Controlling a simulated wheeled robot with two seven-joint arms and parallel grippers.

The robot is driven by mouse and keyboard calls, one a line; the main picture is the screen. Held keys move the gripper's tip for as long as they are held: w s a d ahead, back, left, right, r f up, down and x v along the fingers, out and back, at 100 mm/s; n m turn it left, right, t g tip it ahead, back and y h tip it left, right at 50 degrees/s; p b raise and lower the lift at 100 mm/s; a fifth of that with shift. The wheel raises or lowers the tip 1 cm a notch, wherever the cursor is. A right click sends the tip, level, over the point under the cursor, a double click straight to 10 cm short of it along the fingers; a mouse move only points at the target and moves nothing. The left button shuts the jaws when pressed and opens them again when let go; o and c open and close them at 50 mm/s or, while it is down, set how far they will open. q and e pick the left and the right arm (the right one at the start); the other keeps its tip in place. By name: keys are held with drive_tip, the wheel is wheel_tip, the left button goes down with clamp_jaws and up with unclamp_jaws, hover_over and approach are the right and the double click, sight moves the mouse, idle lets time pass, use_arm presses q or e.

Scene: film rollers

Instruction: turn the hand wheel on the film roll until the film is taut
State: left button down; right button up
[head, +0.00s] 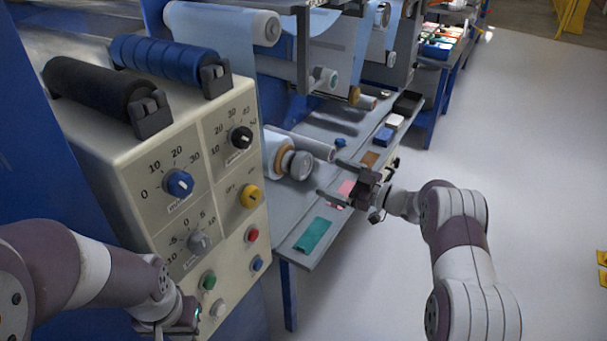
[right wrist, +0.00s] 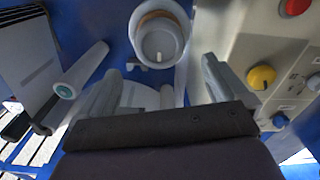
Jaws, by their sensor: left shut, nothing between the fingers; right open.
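The film roll (head: 275,148) is pale and sits beside the control box in the head view. Its round grey hand wheel (head: 298,165) with a brownish ring faces right. In the right wrist view the hand wheel (right wrist: 160,42) is ahead, near the top middle. My right gripper (head: 334,181) is open, a short way right of the wheel, with its fingers pointing towards it. In the right wrist view its fingers (right wrist: 160,88) are spread, with nothing between them; the wheel lies beyond their tips. My left gripper (head: 178,327) is shut and empty, low before the control box.
A cream control box (head: 185,150) with knobs and buttons stands at left. A grey shelf (head: 325,222) below the rollers holds a teal piece (head: 312,235) and a pink piece (head: 346,188). Another roller (right wrist: 80,82) is left of the wheel.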

sight(306, 167)
drive_tip(key=x, duration=1)
drive_tip(key=shift+b, duration=0.3)
drive_tip(key=c, duration=0.8)
